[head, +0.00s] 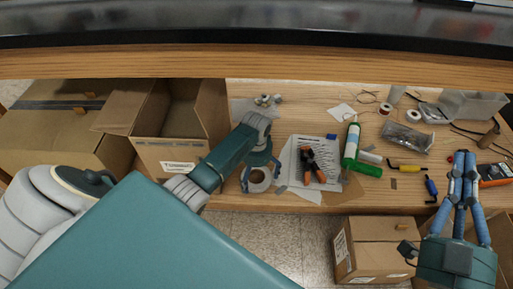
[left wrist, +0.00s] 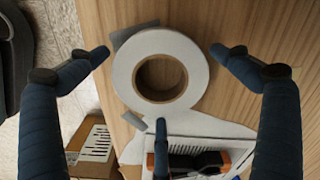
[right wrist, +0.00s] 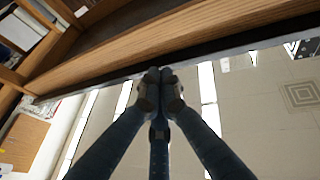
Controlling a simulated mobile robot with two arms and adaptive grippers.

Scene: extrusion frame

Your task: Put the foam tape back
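The foam tape looks to be the white roll (head: 258,181) with a brown core, lying flat near the front edge of the wooden bench. It also shows in the left wrist view (left wrist: 193,58). My left gripper (head: 260,186) is above the roll with its fingers spread around it. In the left wrist view the gripper (left wrist: 160,65) is open, with a gap between the fingers and the roll. My right gripper (head: 462,156) is at the right side of the bench, away from the roll. In the right wrist view its fingertips (right wrist: 160,76) are together and empty.
Orange-handled pliers (head: 314,165) lie on printed paper (head: 296,150) beside the roll. A green and white bottle (head: 352,145), smaller white rolls (head: 413,116) and a clear bin (head: 471,105) are further right. An open cardboard box (head: 170,155) stands at left. A shelf edge (head: 250,65) overhangs the back.

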